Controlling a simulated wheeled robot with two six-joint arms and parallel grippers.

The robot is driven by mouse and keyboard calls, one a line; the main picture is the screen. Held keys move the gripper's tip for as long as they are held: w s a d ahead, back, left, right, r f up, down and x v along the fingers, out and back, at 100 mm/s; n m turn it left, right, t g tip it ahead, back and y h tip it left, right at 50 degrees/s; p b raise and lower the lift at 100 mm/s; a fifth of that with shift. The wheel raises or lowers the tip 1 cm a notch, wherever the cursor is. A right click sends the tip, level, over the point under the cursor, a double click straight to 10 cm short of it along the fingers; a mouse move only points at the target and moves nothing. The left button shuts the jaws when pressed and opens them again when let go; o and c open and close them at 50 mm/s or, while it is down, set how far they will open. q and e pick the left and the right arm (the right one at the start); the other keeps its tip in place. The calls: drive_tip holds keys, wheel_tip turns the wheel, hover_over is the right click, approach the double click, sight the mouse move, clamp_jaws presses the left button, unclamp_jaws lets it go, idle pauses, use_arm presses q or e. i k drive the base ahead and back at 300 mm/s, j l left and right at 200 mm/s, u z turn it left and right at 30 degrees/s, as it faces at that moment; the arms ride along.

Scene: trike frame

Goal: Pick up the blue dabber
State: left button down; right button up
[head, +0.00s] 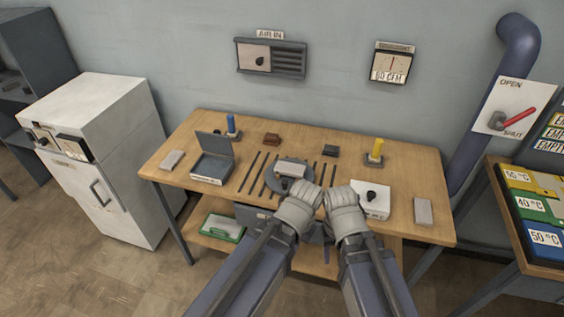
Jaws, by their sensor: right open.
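The blue dabber (231,123) stands upright in a small dark holder at the back left of the wooden table, behind the open grey box. My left gripper (308,190) and my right gripper (341,194) are side by side over the front middle of the table. Both are well to the right of the blue dabber and nearer the front edge, apart from it. The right gripper is open, and I see nothing held in it. The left gripper's fingers are too small and bunched to tell whether they are open or shut.
The open-lidded grey box (212,168) stands in front of the blue dabber. A yellow dabber (376,149) stands at the back right. A round grey stand with a pale block (291,168) and several dark rods lie mid-table. A white box (372,205) is right of my grippers.

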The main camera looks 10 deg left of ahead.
sight(231, 133)
drive_tip(key=i+j+z, duration=0.25)
drive_tip(key=j, duration=0.3)
drive_tip(key=i+j+z, duration=0.1)
drive_tip(key=j+z, duration=0.15)
drive_tip(key=j, duration=0.3)
drive_tip(key=i+j+z, duration=0.1)
drive_tip(key=j+z, duration=0.15)
drive_tip(key=j, duration=0.3)
drive_tip(key=j+z, duration=0.25)
drive_tip(key=j, duration=0.35)
drive_tip(key=i+j, duration=0.1)
drive_tip(key=j, duration=0.15)
drive_tip(key=i+j, duration=0.1)
drive_tip(key=j, duration=0.2)
